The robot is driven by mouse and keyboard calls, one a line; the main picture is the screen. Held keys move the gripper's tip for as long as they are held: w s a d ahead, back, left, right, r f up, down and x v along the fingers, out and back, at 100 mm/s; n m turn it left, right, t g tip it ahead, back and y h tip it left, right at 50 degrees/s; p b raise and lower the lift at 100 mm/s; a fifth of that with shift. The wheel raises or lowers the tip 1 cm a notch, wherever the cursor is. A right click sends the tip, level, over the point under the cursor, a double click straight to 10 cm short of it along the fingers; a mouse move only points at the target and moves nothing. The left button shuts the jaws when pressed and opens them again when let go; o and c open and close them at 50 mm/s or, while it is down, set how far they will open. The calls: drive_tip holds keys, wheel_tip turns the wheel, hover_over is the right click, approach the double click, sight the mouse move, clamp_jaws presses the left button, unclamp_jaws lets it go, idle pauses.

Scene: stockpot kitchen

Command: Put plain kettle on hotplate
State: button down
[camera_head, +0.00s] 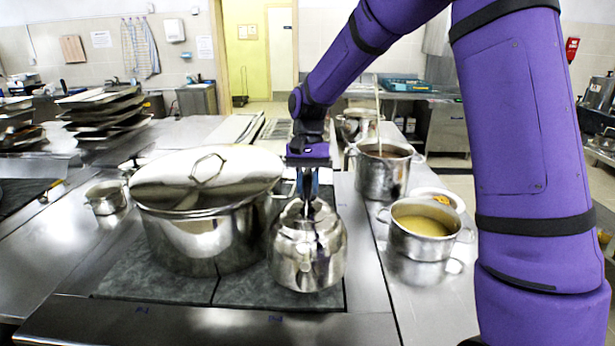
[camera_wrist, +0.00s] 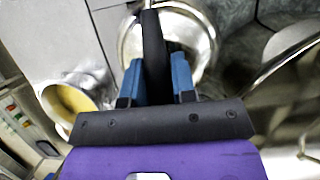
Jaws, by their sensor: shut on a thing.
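The plain kettle (camera_head: 308,258) is shiny metal and upright, at the middle of the head view. My gripper (camera_head: 308,192) is above it, shut on its dark handle. In the wrist view the blue fingertips (camera_wrist: 155,80) stand on either side of the black handle (camera_wrist: 153,50), with the kettle's round metal body (camera_wrist: 205,40) beneath. The hotplate (camera_head: 150,284) is a dark, stone-like surface in the counter. The kettle appears over its right part, close to the front right edge. I cannot tell whether its base touches the surface.
A large lidded stockpot (camera_head: 205,235) stands on the hotplate just left of the kettle. To the right are a pot of yellow soup (camera_head: 422,228) and a taller pot (camera_head: 383,172). A small pot (camera_head: 106,198) stands left. Bare steel counter (camera_head: 365,270) lies right of the hotplate.

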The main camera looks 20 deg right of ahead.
drive_tip(key=shift+f, duration=2.25)
drive_tip(key=c, duration=0.8)
unclamp_jaws()
drive_tip(key=shift+c, duration=0.2)
drive_tip(key=shift+f, duration=0.1)
drive_tip(key=v, duration=1.1)
